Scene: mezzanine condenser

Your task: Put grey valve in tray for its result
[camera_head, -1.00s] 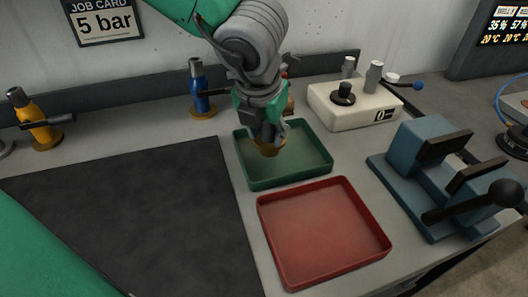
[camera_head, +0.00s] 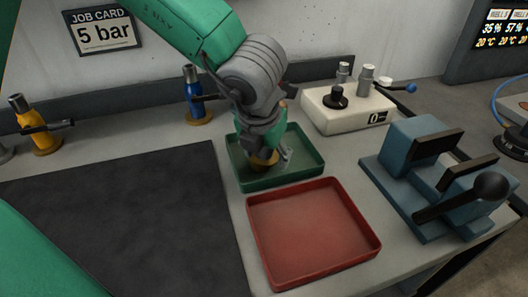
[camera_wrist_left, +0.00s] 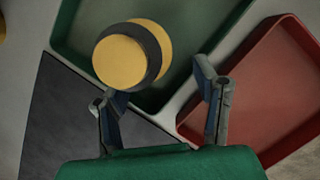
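My left gripper (camera_head: 272,152) points down into the green tray (camera_head: 246,186). Its two fingers stand apart in the left wrist view (camera_wrist_left: 163,95), with only tray rim and bench between them. The valve (camera_wrist_left: 120,60) shows as a yellow round end with a dark ring, over the green tray by the tip of the left-hand finger. I cannot tell whether it touches that finger or rests on the tray floor. In the head view its brass part (camera_head: 264,158) shows below the gripper; its grey body is hidden. My right gripper is out of view.
An empty red tray (camera_head: 312,280) sits in front of the green one. A blue valve (camera_head: 196,95) and a yellow valve (camera_head: 38,125) stand at the back. A white box (camera_head: 345,112) and a blue vise (camera_head: 425,175) are right. A dark mat (camera_head: 120,220) lies left.

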